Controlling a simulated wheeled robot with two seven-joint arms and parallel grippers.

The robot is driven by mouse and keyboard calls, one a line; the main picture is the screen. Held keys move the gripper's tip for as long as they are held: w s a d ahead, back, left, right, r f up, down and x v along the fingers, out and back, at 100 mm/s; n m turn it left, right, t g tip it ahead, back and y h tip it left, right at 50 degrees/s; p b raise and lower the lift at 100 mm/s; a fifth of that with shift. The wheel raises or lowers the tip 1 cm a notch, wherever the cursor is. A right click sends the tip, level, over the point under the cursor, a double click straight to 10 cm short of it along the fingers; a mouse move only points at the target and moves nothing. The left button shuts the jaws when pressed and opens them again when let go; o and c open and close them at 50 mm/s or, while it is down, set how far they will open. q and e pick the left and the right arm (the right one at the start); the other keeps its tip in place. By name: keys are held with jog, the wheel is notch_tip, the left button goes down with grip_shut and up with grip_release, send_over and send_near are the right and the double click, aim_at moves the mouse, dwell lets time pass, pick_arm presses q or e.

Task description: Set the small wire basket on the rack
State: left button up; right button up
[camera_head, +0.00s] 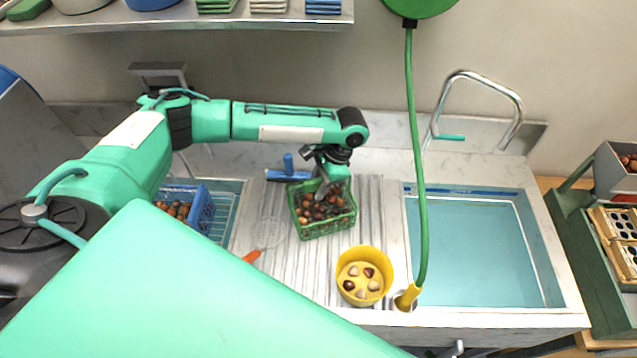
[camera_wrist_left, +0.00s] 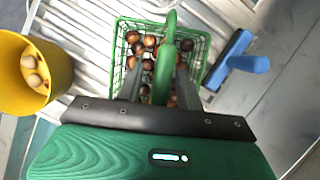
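The small green wire basket (camera_head: 325,227) holds several brown chestnuts and stands on the ridged drainboard between the two basins. In the left wrist view the basket (camera_wrist_left: 205,50) shows with its green handle (camera_wrist_left: 165,50) arching up. My left gripper (camera_head: 326,183) is over the basket, reaching down at its handle. In the left wrist view its two fingers (camera_wrist_left: 158,85) stand apart, one on each side of the handle, with chestnuts visible in the gaps. A wire rack (camera_head: 222,213) partly shows in the left basin, beside a blue basket. My right gripper is out of view.
A yellow bowl (camera_head: 341,285) with several pale and dark pieces stands in front of the basket. A blue-handled squeegee (camera_head: 289,175) lies behind it. A blue basket (camera_head: 200,212) of chestnuts is at left. A green hose (camera_head: 421,170) hangs before the right sink (camera_head: 480,250).

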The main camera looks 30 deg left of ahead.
pick_arm(q)
jog(key=shift+r, duration=0.15)
jog(key=shift+w+d+r+b, duration=0.1)
jog(key=shift+w+r+b, duration=0.1)
jog(key=shift+r+b, duration=0.15)
jog(key=b+v, duration=0.3)
jog(key=v, duration=0.7)
jog(key=shift+w+d+r+b, duration=0.1)
jog(key=shift+r+b, duration=0.2)
jog(key=shift+r, duration=0.25)
